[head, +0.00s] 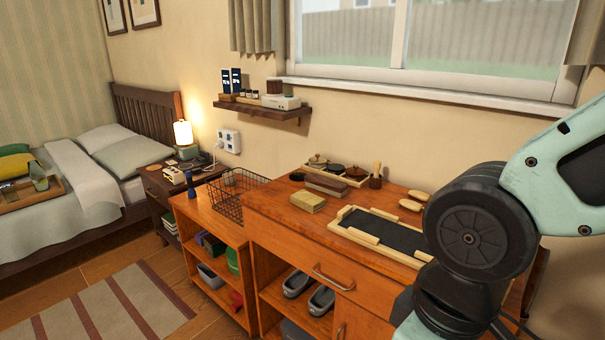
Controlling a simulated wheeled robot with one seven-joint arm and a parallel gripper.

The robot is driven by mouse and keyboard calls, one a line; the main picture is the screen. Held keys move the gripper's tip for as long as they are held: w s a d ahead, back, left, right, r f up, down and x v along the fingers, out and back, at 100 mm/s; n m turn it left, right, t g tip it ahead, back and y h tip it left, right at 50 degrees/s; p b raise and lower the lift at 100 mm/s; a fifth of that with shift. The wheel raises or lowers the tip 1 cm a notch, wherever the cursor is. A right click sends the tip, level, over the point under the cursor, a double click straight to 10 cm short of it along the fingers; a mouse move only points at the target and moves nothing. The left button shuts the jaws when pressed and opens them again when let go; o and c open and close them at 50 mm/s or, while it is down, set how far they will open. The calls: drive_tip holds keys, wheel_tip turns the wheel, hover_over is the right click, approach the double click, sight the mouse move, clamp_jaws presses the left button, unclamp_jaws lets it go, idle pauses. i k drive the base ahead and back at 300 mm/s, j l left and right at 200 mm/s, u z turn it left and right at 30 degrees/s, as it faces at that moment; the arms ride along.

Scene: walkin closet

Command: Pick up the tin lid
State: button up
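I cannot pick out the tin lid for certain at this size. A small wooden tray (347,181) at the back of the orange wooden cabinet holds several small round things. They include a brown one with a knob (317,161), a flat dark disc (337,169) and a brown one (356,173). Any of these may be the tin or its lid. My gripper is not in view; only my arm shows, large at the right, covering part of the cabinet's right side.
A larger tray with a dark mat (392,236) lies at the cabinet's front right. A yellowish block (307,201), a brown brush (328,184) and an upright wooden-handled item (376,177) stand near the small tray. A wire basket (238,192) is left. Above is a wall shelf (262,110).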

sight(297, 176)
drive_tip(key=i+j+z, duration=0.1)
drive_tip(key=i+j, duration=0.2)
drive_tip(key=i+j+z, duration=0.15)
drive_tip(key=i+j, duration=0.15)
drive_tip(key=j, duration=0.2)
drive_tip(key=i+j+z, duration=0.1)
drive_tip(key=i+j, duration=0.15)
drive_tip(key=j, duration=0.2)
drive_tip(key=i+j+z, duration=0.1)
drive_tip(key=i+j, duration=0.15)
drive_tip(key=j, duration=0.25)
drive_tip(key=i+j+z, duration=0.1)
drive_tip(key=i+j, duration=0.15)
drive_tip(key=j, duration=0.25)
drive_tip(key=i+j+z, duration=0.15)
drive_tip(key=j, duration=0.35)
drive_tip(key=i+j+z, duration=0.1)
drive_tip(key=i+j, duration=0.15)
drive_tip(key=j, duration=0.3)
drive_tip(key=i+j+z, duration=0.1)
drive_tip(key=j, duration=0.4)
drive_tip(key=i, duration=0.05)
